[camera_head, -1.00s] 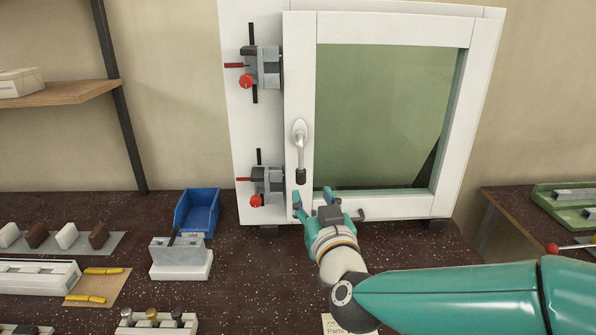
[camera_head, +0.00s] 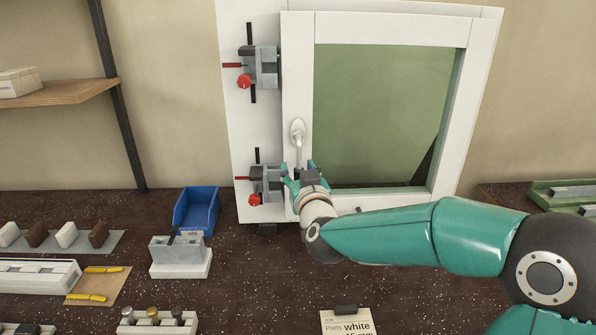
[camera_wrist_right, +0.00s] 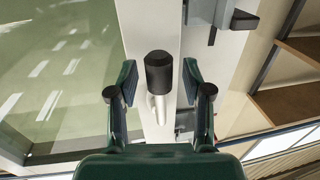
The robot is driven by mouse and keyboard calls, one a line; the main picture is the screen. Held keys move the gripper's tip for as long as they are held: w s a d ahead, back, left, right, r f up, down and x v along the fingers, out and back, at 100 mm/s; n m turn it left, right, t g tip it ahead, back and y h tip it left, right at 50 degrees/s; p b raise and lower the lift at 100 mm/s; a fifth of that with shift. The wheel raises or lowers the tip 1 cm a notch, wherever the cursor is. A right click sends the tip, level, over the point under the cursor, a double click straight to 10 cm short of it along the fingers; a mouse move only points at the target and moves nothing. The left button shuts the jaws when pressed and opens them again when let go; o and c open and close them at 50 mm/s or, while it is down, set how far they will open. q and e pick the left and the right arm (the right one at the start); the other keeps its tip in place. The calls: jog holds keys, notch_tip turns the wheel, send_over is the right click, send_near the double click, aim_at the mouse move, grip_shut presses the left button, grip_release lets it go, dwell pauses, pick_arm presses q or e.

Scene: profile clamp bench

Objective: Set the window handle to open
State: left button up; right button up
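The window handle (camera_head: 298,132) is on the left stile of the white window sash (camera_head: 391,27). It is silver, with its lever pointing straight down; the lower end is hidden by my gripper in the head view. My right gripper (camera_head: 299,168) is at the handle's lower end, fingers pointing up and toward the window. In the right wrist view, the handle's black tip (camera_wrist_right: 158,72) stands between the two open fingers of my right gripper (camera_wrist_right: 159,88), with a gap on each side. My left gripper is in neither view.
Two clamps with red knobs (camera_head: 263,68) (camera_head: 266,184) sit on the frame left of the handle, the lower one close to my gripper. A blue bin (camera_head: 197,211), a grey block fixture (camera_head: 180,258) and a label card (camera_head: 346,322) are on the bench.

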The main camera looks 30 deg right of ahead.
grip_shut()
jog(key=shift+a, duration=0.1)
